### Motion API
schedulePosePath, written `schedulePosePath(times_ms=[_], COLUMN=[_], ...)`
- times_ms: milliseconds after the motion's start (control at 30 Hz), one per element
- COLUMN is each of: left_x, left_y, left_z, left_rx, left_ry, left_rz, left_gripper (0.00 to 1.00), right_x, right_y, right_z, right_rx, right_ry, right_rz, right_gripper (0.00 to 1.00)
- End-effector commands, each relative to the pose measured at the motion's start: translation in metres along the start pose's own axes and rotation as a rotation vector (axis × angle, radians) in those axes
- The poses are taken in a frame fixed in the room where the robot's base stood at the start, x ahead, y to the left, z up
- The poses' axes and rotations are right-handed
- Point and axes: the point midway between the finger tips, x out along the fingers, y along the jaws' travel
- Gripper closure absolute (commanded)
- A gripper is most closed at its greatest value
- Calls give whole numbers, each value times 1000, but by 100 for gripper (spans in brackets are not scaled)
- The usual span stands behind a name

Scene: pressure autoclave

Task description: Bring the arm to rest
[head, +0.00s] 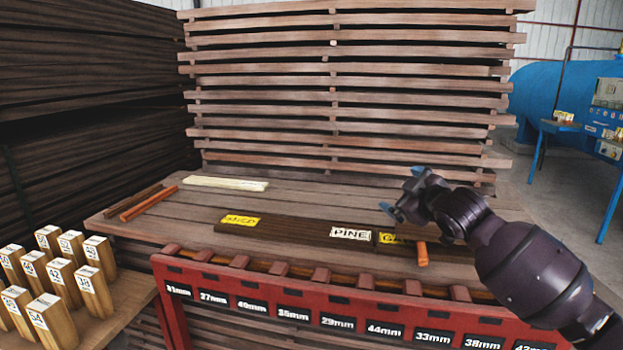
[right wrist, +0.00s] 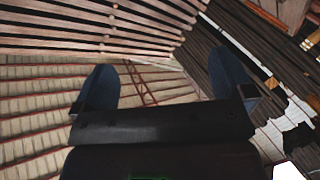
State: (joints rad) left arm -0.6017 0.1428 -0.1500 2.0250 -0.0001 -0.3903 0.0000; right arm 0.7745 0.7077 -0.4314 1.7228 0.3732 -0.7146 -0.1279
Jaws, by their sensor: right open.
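My right arm comes in from the right in the head view, and its gripper (head: 401,195) is raised above the right part of the plank table, pointing left. In the right wrist view the two dark fingers of this gripper (right wrist: 165,90) stand wide apart with nothing between them. The gripper is open and empty. My left gripper is in neither view.
A red rack (head: 215,275) with millimetre labels stands in front of the plank table (head: 180,222). A dark board (head: 290,231) with labels and an orange stick (head: 422,253) lie near the arm. Numbered wooden blocks (head: 95,290) stand at left. Stacked timber (head: 350,100) rises behind.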

Motion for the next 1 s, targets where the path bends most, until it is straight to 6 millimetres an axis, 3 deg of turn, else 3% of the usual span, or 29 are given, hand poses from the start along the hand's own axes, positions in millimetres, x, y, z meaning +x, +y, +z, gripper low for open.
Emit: schedulePosePath(times_ms=[33,100,467,767,1000], left_x=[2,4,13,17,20], left_y=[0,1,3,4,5], left_z=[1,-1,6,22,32], left_rx=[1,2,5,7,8], left_ry=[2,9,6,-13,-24], left_rz=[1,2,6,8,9], left_gripper=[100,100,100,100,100], right_x=[-4,-11,-70,-140,-212], right_y=[-24,-47,-152,-225,-286], right_z=[16,31,118,202,273], right_rx=[37,80,295,436,555], right_ry=[17,46,86,-22,-205], right_rz=[-8,-6,28,82,110], right_gripper=[0,0,0,0,0])
